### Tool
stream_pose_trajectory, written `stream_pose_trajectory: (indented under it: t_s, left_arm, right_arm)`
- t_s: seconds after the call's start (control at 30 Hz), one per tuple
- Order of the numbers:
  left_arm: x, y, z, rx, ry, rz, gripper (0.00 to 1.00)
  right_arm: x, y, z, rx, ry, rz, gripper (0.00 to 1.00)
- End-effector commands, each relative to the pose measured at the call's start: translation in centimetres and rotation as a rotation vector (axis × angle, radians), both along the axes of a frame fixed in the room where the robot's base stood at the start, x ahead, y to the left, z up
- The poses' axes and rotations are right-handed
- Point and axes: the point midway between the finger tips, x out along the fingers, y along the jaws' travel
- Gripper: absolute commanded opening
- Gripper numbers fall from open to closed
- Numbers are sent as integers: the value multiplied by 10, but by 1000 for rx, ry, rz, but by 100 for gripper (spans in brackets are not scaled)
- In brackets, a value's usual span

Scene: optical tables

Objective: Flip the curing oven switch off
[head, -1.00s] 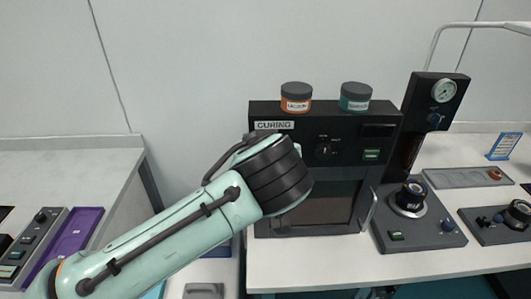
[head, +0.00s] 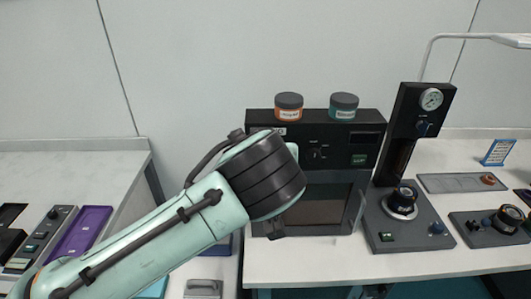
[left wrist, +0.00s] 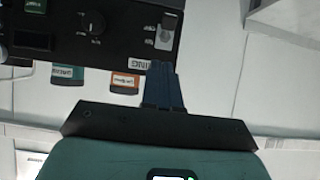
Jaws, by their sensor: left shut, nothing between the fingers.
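The black curing oven (head: 348,127) stands on the white bench, with a dark knob (head: 315,154) and a green-lit button (head: 359,160) on its front panel. My left arm covers the panel's left end. The left wrist view shows the oven panel (left wrist: 122,33) upside down, with the knob (left wrist: 93,22) and a small switch on a light grey plate (left wrist: 165,31). The switch's position is too small to tell. My left gripper (left wrist: 163,68) is shut and empty, its tips close to the switch plate; contact cannot be told. My right gripper is out of view.
An orange-labelled jar (head: 289,106) and a teal-labelled jar (head: 343,106) stand on the oven. A black gauge column (head: 403,130) rises close to its right. A purple tray (head: 82,231) lies on the left bench. The wall above is clear.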

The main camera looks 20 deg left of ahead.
Motion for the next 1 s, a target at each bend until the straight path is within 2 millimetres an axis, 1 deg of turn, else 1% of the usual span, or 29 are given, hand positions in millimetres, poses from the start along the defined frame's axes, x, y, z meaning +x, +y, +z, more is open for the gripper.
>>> stream_pose_trajectory:
  t_s: [0.03, 0.1, 0.2, 0.3, 0.4, 0.57, 1.0]
  left_arm:
    - [-11, -3, 1, 1, 0, 0, 0]
    - [-26, -6, 5, 1, 0, 1, 0]
    - [-43, -11, 9, 2, 0, 3, 0]
    - [-55, -15, 13, 2, 0, 3, 0]
    - [-63, -16, 15, 2, 1, 5, 0]
    - [-67, -18, 16, 2, 1, 5, 0]
    - [-67, -18, 16, 2, 1, 5, 0]
  right_arm:
    - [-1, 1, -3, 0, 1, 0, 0]
    - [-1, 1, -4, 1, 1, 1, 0]
    - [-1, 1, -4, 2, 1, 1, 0]
    - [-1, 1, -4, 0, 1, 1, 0]
    - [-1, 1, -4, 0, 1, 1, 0]
    - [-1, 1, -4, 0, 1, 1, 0]
    - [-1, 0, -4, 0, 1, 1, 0]
